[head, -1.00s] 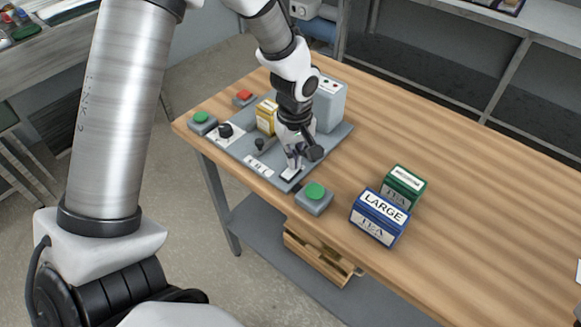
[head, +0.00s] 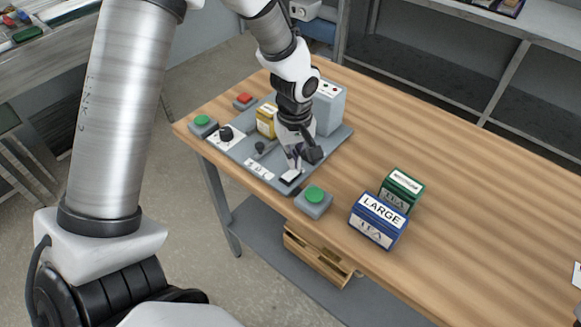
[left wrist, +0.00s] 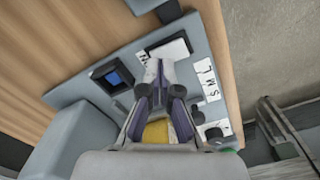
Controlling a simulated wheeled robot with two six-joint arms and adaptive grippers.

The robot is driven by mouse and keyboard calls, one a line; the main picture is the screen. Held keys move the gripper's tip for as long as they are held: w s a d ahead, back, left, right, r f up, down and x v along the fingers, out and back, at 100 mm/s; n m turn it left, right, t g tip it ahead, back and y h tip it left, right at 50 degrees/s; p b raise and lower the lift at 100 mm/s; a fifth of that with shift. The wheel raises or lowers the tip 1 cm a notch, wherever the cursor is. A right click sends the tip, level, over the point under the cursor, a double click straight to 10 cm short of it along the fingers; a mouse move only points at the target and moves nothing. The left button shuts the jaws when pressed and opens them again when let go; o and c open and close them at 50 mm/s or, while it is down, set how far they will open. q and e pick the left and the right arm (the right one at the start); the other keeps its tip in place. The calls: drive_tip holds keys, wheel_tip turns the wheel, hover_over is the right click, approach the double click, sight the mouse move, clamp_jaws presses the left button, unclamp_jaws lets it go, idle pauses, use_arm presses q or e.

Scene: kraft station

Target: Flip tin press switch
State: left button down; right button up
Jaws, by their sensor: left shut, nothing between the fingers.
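The grey press panel (head: 270,172) lies at the table's left end, with a grey press housing (head: 329,104) at its back. A small black-and-white switch plate (head: 290,178) sits near its front edge. It also shows in the left wrist view (left wrist: 174,50), partly hidden by the fingers. My left gripper (head: 292,166) points down at this plate, shut and empty. In the left wrist view its fingertips (left wrist: 158,72) overlap the plate's white label; I cannot tell whether they touch it. My right gripper is not in view.
A yellow tin (head: 266,121), a black knob (head: 226,132) and a small lever (head: 260,147) stand on the panel. Green buttons (head: 315,195) (head: 202,121) and a red button (head: 244,98) sit around it. Blue (head: 377,220) and green (head: 402,190) tea tins stand right.

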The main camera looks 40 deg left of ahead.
sight(294, 172)
use_arm(q)
wheel_tip(294, 172, up, 5)
drive_tip(key=p, duration=0.4)
drive_tip(key=shift+r, duration=0.1)
drive_tip(key=shift+s, duration=0.1)
